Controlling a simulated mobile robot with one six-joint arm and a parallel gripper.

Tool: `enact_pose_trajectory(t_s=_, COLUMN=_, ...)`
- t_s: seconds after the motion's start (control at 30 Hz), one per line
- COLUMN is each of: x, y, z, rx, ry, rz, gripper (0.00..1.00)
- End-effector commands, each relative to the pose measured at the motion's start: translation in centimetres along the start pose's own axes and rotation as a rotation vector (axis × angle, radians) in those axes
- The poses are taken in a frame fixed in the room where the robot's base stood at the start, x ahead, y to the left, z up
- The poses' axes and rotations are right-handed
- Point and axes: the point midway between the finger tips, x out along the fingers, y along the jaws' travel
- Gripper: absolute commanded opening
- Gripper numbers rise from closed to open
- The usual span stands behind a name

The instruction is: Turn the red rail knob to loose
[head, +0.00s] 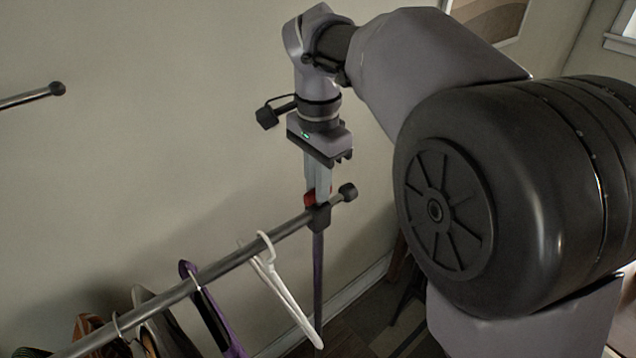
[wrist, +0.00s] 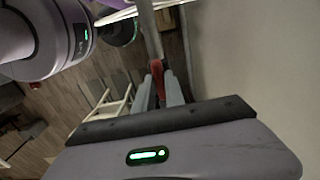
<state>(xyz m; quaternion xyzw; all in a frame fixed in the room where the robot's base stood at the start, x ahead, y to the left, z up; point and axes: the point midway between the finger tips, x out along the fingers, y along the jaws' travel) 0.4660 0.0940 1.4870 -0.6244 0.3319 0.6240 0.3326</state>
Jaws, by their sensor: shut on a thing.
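The red rail knob (head: 310,198) sits on the dark clamp (head: 319,216) where the clothes rail (head: 215,272) meets its upright post (head: 318,275). My gripper (head: 318,190) points down from above and is shut on the red knob. In the wrist view the red knob (wrist: 157,77) shows between the two grey fingers of my gripper (wrist: 159,95). The fingers hide part of the knob, and I cannot read any marking on it.
A white hanger (head: 275,275) and a purple hanger (head: 208,305) hang on the rail, with several garments at lower left. A black end cap (head: 348,192) ends the rail just right of the clamp. Another bar (head: 30,97) is at upper left. The wall is close behind.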

Motion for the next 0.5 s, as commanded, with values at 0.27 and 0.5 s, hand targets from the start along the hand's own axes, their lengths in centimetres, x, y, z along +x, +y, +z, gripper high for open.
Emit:
enact_pose_trajectory(t_s=0.27, x=-0.03, y=0.05, z=-0.03, rx=-0.034, ry=0.000, rz=0.002, gripper=0.00)
enact_pose_trajectory(t_s=0.5, x=-0.20, y=0.07, z=-0.04, rx=-0.177, ry=0.000, rz=0.004, gripper=0.00)
